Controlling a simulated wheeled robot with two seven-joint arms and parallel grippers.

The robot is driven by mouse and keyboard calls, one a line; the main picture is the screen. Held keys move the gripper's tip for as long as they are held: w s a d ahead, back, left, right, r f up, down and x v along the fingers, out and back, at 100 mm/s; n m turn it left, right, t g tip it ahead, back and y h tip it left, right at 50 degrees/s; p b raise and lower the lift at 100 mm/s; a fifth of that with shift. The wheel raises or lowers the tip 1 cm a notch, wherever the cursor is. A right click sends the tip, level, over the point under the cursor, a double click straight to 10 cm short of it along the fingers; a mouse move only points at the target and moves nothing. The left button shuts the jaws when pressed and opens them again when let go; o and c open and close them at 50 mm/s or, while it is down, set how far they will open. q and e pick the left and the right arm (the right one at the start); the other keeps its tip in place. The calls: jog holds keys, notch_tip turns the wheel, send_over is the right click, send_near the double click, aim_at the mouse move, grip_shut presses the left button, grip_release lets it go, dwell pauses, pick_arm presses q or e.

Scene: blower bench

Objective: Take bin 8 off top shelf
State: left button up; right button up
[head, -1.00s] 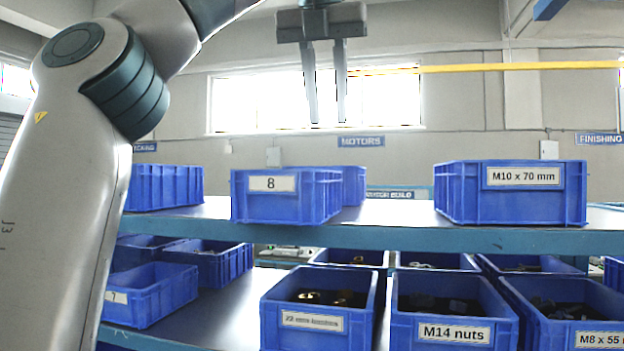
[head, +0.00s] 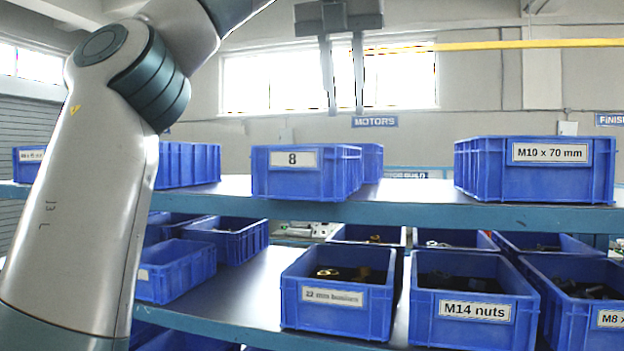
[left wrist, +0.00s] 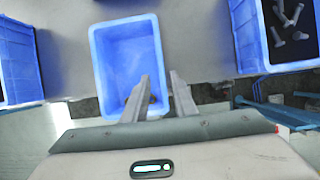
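Bin 8 (head: 300,185) is a blue box with a white "8" label, upright near the front edge of the top shelf (head: 420,213). My left gripper (head: 345,112) hangs above bin 8, fingers pointing down, parted and empty. It is clear of the bin in the head view. In the left wrist view the gripper (left wrist: 158,90) shows parted fingers over the near end of an open blue bin (left wrist: 126,28), which looks like bin 8. That bin looks mostly empty, with a dark patch by the fingers. My right gripper is out of view.
The M10 x 70 mm bin (head: 482,180) stands to the right on the top shelf. A blue bin (head: 190,165) stands to the left, and another (head: 373,162) behind bin 8. Bare shelf lies either side of bin 8. Several filled bins, including M14 nuts (head: 425,308), sit below.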

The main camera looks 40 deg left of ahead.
aim_at(349, 148)
pick_arm(q)
jog(key=x, duration=0.7)
jog(key=shift+w+a, duration=0.1)
jog(key=shift+w+a+f, duration=0.1)
jog(key=shift+w+f, duration=0.05)
jog(key=shift+f, duration=0.3)
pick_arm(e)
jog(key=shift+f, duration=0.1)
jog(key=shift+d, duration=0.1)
pick_arm(q)
jog(key=shift+w+a+f+p, duration=0.15)
jog(key=shift+w+f+p, duration=0.1)
jog(key=shift+f+p, duration=0.25)
jog(key=x, duration=0.2)
jog(key=shift+w+a+f+p, duration=0.2)
jog(key=shift+w+f+p, duration=0.1)
jog(key=shift+p, duration=0.1)
jog(key=shift+w+a+f, duration=0.15)
jog(key=shift+w+f, duration=0.05)
jog(key=shift+f, duration=0.4)
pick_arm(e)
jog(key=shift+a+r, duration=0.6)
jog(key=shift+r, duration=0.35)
